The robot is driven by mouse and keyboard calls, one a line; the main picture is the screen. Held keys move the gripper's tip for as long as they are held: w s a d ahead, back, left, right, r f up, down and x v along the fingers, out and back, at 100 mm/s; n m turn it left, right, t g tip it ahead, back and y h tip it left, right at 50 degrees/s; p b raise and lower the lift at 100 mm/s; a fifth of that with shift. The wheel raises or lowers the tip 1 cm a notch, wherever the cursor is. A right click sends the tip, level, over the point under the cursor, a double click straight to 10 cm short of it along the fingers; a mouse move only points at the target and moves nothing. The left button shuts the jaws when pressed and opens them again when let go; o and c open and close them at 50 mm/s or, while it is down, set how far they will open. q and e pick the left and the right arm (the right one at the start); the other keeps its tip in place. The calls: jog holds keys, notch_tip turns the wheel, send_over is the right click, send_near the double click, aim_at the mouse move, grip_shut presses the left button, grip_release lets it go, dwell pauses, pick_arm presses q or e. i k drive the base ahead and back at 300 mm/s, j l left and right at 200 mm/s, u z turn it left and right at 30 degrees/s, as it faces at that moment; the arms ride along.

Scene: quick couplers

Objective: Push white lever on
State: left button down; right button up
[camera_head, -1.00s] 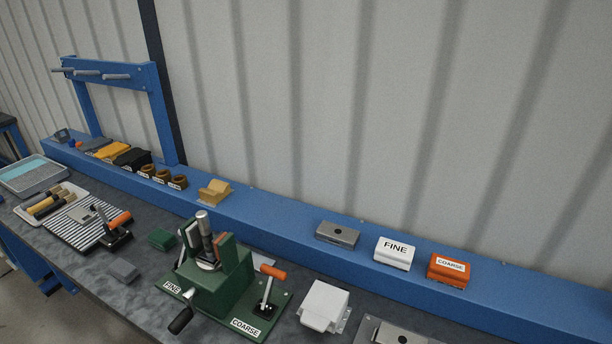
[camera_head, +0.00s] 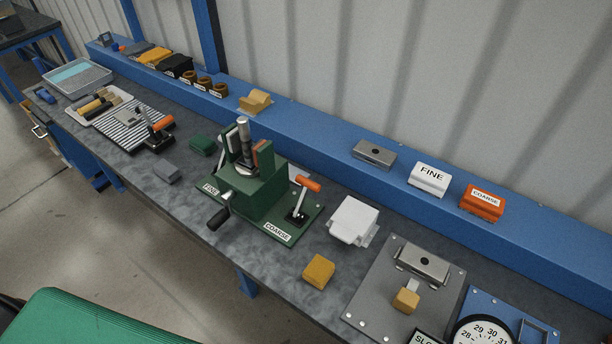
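I see no part that I can clearly name a white lever. A white block-like fixture (camera_head: 353,220) with a sloped front sits on the bench, right of the green vice; whether it has a lever is too small to tell. The green vice (camera_head: 252,190) holds an upright metal cylinder (camera_head: 244,137) between its jaws. An orange-handled lever (camera_head: 302,197) stands tilted on the COARSE side of its base. Another orange-handled lever (camera_head: 157,131) stands by the striped plate. Neither of my grippers is in view.
A blue ledge (camera_head: 315,138) along the wall carries a grey block, a white FINE block (camera_head: 429,179) and an orange COARSE block (camera_head: 482,201). A yellow block (camera_head: 319,270), a grey plate (camera_head: 376,300) and a dial (camera_head: 482,334) lie at right. A green ribbed surface (camera_head: 90,322) fills the lower left.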

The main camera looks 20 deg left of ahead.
aim_at(223, 158)
jog(key=j+u, duration=0.25)
jog(key=u, duration=0.15)
jog(key=i+j+u, duration=0.15)
jog(key=u, duration=0.3)
jog(key=j+z, duration=0.45)
jog(key=k+j+z, duration=0.1)
jog(key=j+z, duration=0.15)
jog(key=z, duration=0.2)
jog(key=k+j+z, duration=0.1)
jog(key=j+z, duration=0.2)
jog(key=z, duration=0.2)
